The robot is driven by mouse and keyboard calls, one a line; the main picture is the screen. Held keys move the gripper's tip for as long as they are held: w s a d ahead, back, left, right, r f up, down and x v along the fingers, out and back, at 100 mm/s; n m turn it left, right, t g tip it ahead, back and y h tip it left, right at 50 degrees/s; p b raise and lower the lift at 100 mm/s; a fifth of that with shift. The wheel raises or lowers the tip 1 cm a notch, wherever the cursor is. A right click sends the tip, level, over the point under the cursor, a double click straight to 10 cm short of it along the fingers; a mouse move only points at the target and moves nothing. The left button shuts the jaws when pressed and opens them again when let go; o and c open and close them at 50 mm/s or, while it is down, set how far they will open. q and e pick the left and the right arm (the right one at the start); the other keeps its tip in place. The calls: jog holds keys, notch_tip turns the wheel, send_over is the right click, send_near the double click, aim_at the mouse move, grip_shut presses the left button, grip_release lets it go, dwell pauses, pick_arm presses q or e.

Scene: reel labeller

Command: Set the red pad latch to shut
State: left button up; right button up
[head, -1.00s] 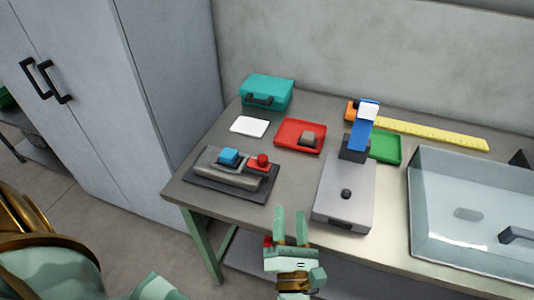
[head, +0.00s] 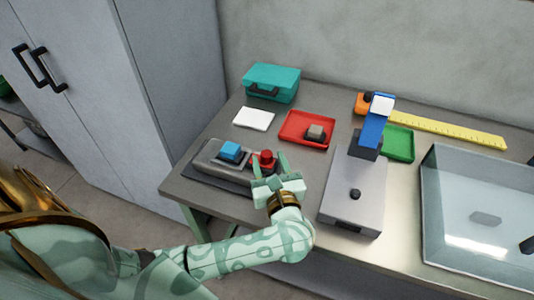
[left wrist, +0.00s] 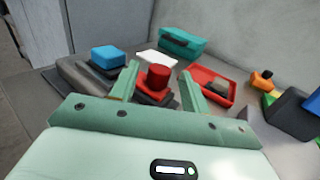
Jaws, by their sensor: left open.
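The red knob (head: 266,157) of the red pad latch stands upright at the right end of a grey device (head: 207,157) on a dark base plate. A blue block (head: 230,151) sits on the same device, left of the knob. My left gripper (head: 269,166) is open at the knob, its fingers pointing away from me toward the back of the table. In the left wrist view the red knob (left wrist: 158,77) shows between the two open fingers; I cannot tell whether they touch it. The gripper hides part of the red pad below the knob. My right gripper is not in view.
A grey machine with a blue arm (head: 353,190) stands right of my gripper. A red tray (head: 294,138) with a grey block, a white card (head: 254,118) and a teal case (head: 271,82) lie behind. A clear-lidded box (head: 475,215) is at the right.

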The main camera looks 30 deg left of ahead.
aim_at(268, 159)
pick_arm(q)
jog(key=shift+x, duration=1.5)
grip_shut()
jog(key=shift+s+a, duration=0.2)
jog(key=shift+a, duration=0.7)
jog(key=shift+s+a, duration=0.15)
jog(key=shift+a, duration=0.8)
jog(key=shift+d, duration=0.1)
jog(key=shift+c, duration=1.6)
grip_release()
jog(key=o, duration=0.3)
jog(key=shift+s, duration=0.1)
